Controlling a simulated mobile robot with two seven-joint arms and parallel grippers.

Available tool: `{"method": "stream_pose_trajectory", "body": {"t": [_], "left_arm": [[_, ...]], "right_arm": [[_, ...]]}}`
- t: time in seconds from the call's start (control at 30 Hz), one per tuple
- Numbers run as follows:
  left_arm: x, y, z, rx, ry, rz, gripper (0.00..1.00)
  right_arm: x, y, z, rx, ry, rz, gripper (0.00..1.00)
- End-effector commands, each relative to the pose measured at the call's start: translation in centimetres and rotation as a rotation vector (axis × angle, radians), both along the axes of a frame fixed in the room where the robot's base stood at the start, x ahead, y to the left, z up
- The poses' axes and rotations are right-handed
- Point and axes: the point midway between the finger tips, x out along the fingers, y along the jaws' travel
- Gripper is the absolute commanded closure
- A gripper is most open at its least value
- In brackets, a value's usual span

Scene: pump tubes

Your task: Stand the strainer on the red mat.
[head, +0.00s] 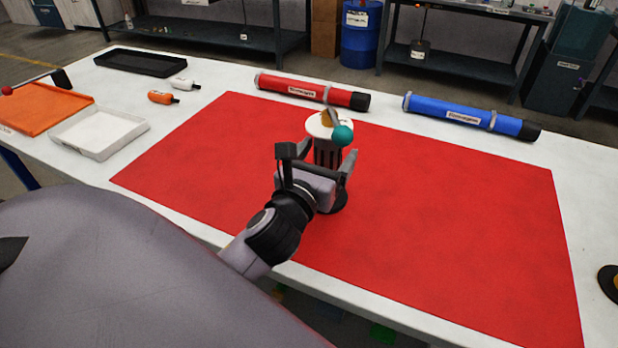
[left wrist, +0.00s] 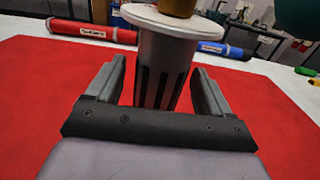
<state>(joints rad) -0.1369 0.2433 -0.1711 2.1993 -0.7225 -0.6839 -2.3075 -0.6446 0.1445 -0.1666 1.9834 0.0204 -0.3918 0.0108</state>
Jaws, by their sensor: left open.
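The strainer is a dark grey slotted cylinder with a wide white rim (head: 322,128) and a brass-coloured part on top. It stands upright on the red mat (head: 450,220), near the mat's middle toward the back. My left gripper (head: 335,158) is open, its fingers on either side of the strainer's body. In the left wrist view the slotted body (left wrist: 160,75) stands between the two fingers, with gaps visible on both sides. A teal ball (head: 343,135) shows beside the rim. The strainer's foot is hidden by my gripper. My right gripper is not in view.
A red tube (head: 310,91) and a blue tube (head: 460,112) lie along the table's back. The mat's right half is clear.

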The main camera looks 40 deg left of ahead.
Motion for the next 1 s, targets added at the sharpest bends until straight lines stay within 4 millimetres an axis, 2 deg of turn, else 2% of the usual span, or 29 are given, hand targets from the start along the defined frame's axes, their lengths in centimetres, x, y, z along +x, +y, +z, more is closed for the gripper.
{"method": "stream_pose_trajectory", "body": {"t": [0.3, 0.5, 0.7, 1.0], "left_arm": [[-5.5, -1.3, -0.2, -0.002, 0.003, -0.001, 0.19], [-8.0, -1.9, -0.2, 0.0, 0.002, 0.0, 0.19], [-9.2, -2.2, 0.0, -0.001, 0.001, 0.0, 0.19], [-9.3, -2.2, 0.1, -0.001, 0.0, 0.001, 0.19]], "right_arm": [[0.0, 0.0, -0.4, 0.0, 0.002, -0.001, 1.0], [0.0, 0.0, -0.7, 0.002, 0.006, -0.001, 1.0], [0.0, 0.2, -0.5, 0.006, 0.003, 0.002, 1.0], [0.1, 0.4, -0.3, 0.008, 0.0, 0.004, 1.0]]}}
